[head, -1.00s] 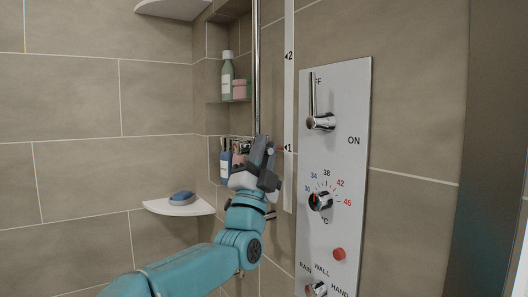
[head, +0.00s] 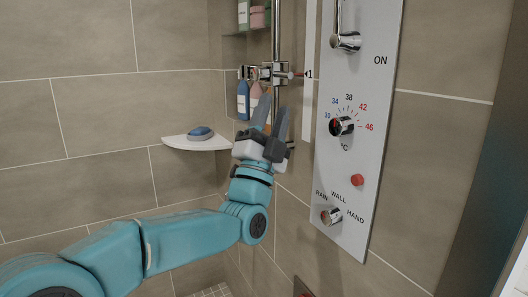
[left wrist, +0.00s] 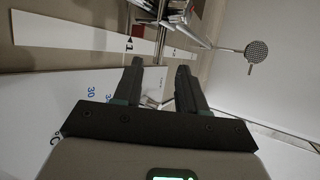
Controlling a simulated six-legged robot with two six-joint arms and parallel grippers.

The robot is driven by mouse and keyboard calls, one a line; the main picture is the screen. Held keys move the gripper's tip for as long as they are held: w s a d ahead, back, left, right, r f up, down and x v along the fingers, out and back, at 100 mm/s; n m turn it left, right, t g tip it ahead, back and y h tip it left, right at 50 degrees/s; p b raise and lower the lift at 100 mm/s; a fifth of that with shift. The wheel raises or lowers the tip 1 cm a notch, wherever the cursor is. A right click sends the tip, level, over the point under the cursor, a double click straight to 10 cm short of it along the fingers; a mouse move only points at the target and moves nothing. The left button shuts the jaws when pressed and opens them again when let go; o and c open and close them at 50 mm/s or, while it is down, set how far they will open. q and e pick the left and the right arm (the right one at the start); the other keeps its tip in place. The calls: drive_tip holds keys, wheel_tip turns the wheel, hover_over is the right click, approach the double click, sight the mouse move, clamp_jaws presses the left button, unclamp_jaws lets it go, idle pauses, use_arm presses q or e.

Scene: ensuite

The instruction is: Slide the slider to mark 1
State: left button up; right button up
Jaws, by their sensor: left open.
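The chrome slider (head: 268,73) sits on the vertical rail (head: 275,35). Its thin red-tipped pointer (head: 293,75) is level with mark 1 (head: 309,74) on the white scale strip (head: 308,115). My left gripper (head: 274,112) is open and empty, just below the slider, with its fingers pointing up. It looks apart from the slider. In the left wrist view the open fingers (left wrist: 160,75) show, with the mark 1 (left wrist: 130,43) strip and the chrome slider (left wrist: 177,14) beyond them. My right gripper is not in view.
A control panel (head: 360,190) with knobs and a red button is right of the rail. A corner shelf (head: 195,142) holds a blue soap (head: 200,132). Bottles (head: 243,100) stand in the niche behind the rail. A shower head (left wrist: 257,48) shows in the left wrist view.

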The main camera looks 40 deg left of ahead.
use_arm(q)
drive_tip(key=b+v, duration=0.1)
drive_tip(key=v, duration=0.6)
drive_tip(key=shift+s+f, duration=0.1)
drive_tip(key=shift+s, duration=0.05)
idle(0.3)
